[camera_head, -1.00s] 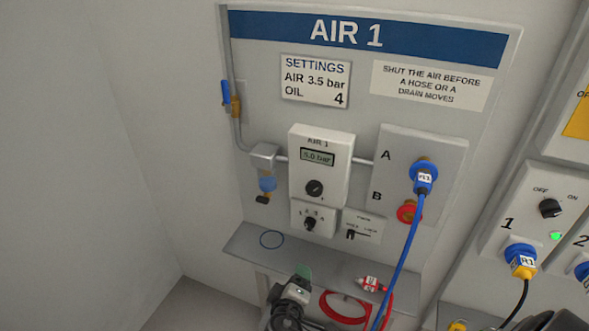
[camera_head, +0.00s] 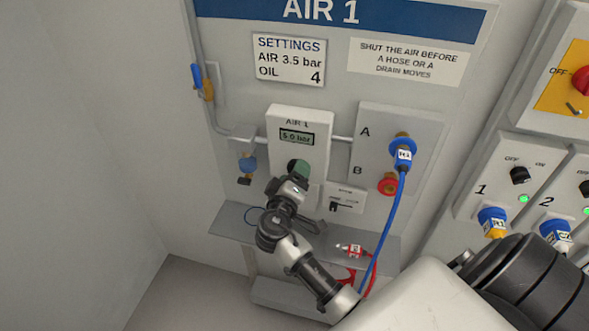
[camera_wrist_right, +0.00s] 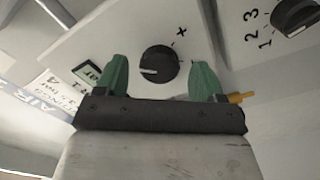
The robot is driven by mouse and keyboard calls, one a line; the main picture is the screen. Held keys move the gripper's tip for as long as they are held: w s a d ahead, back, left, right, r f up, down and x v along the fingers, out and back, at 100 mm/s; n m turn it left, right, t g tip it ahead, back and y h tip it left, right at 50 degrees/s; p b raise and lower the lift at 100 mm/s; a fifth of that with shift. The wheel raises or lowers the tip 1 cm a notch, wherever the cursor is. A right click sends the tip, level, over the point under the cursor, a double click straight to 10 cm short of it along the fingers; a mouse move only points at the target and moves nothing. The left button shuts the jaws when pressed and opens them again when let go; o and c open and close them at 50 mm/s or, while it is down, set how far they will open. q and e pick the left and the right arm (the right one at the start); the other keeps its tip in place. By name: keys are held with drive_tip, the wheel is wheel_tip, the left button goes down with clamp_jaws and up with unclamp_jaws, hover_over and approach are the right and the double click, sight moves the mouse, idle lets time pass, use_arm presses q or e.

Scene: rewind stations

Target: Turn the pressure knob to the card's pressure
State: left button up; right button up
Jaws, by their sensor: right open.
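The pressure knob (camera_wrist_right: 158,64) is black and round with a white pointer line, on the white AIR 1 unit (camera_head: 318,135). In the head view my gripper mostly hides it. The unit's display (camera_head: 297,137) appears to read 5.0 bar. The settings card (camera_head: 289,61) reads AIR 3.5 bar, OIL 4. My right gripper (camera_head: 298,168) is at the knob; in the wrist view its green fingers (camera_wrist_right: 161,72) are open, one on each side of the knob, with gaps showing. My left gripper is not in view.
A blue hose (camera_head: 384,235) hangs from port A, right of the unit; red port B (camera_head: 388,184) is below. The shelf (camera_head: 228,222) below holds a red-and-white item (camera_head: 352,250). A blue-handled valve (camera_head: 197,77) is at left.

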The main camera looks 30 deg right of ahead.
drive_tip(key=shift+w+d, duration=0.3)
drive_tip(key=shift+c, duration=0.4)
drive_tip(key=c, duration=0.8)
drive_tip(key=shift+c, duration=0.2)
drive_tip(key=shift+n, duration=0.4)
drive_tip(key=n+p, duration=0.3)
drive_tip(key=n, duration=0.7)
drive_tip(key=shift+r, duration=0.15)
drive_tip(key=shift+n, duration=0.3)
